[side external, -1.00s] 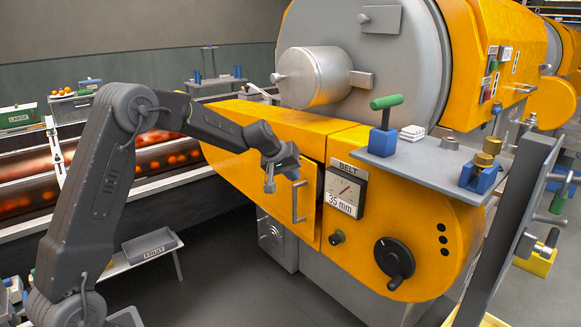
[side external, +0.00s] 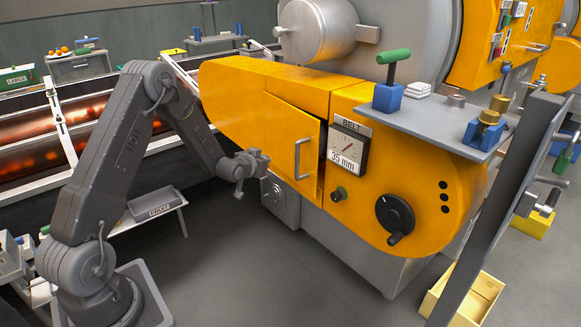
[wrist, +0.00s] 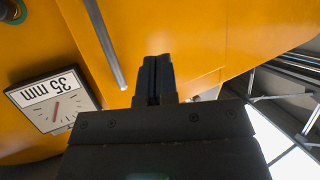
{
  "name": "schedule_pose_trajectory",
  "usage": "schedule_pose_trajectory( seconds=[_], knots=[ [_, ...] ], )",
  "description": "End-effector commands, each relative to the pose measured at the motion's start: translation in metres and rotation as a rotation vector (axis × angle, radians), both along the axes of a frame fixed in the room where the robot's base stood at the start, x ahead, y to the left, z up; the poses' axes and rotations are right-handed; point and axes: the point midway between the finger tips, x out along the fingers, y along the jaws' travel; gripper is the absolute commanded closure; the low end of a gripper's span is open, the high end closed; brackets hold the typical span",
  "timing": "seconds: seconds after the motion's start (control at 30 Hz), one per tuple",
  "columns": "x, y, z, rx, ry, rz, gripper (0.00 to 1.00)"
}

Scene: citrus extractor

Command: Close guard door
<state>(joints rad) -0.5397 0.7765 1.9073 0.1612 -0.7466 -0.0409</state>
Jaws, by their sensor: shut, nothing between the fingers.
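The guard door (side external: 279,131) is the orange panel on the front of the orange machine housing, with a grey bar handle (side external: 299,160) near its right edge. A dark gap shows along that right edge, so the door stands slightly ajar. In the wrist view the door (wrist: 180,30) fills the upper middle and the handle (wrist: 106,45) runs to the left of the fingers. My gripper (side external: 264,158) is shut and empty, left of the handle by the door's lower left edge. Its fingers also show in the wrist view (wrist: 155,62). Whether they touch the door is unclear.
The belt gauge (side external: 347,150), green-ringed knob (side external: 338,194) and black crank (side external: 395,217) sit right of the door. A grey shelf (side external: 430,117) with a green-handled blue block (side external: 388,96) juts out above.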

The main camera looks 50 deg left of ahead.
Motion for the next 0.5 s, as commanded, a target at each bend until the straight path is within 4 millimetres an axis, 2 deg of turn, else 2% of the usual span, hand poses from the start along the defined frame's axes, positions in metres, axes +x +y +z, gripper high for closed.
schedule_pose_trajectory(
  seconds=[0.03,0.17,0.33,0.5],
  knots=[
    [-0.009,-0.004,-0.013,0.026,-0.037,-0.042,1.00],
    [-0.029,-0.023,-0.028,0.068,-0.164,-0.163,1.00],
    [-0.052,-0.046,-0.033,0.069,-0.304,-0.273,1.00],
    [-0.061,-0.056,-0.033,0.061,-0.365,-0.313,1.00]
  ],
)
